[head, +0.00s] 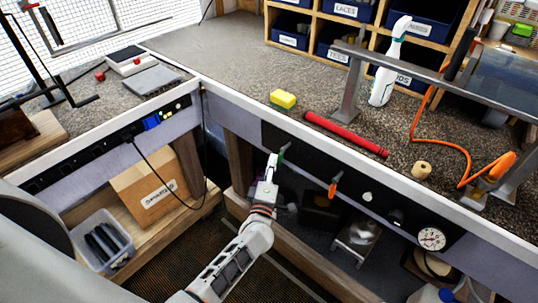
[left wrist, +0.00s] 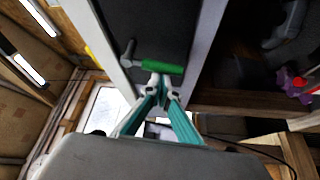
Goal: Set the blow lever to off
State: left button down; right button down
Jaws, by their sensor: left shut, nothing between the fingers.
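A black panel (head: 308,160) runs along the front of the bench below the white edge. A green lever (head: 285,150) sits near its left end, and an orange lever (head: 335,186) sits further right. No label shows which is the blow lever. My left gripper (head: 275,163) is shut and empty, right at the green lever. In the left wrist view, the closed fingertips (left wrist: 162,82) are just below the green handle (left wrist: 162,67), which lies sideways from its grey pivot (left wrist: 128,50). Whether they touch I cannot tell. My right gripper is not in view.
A pressure gauge (head: 431,238) and a white knob (head: 367,197) are further right on the panel. Above, the bench carries a yellow sponge (head: 283,99), a red tube (head: 345,134) and a spray bottle (head: 388,75). A cardboard box (head: 150,187) stands on the lower left shelf.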

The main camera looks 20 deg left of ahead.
pick_arm(q)
jog(key=shift+s+d+f, duration=0.15)
jog(key=shift+d+f, duration=0.05)
jog(key=shift+d, duration=0.35)
dwell(0.4)
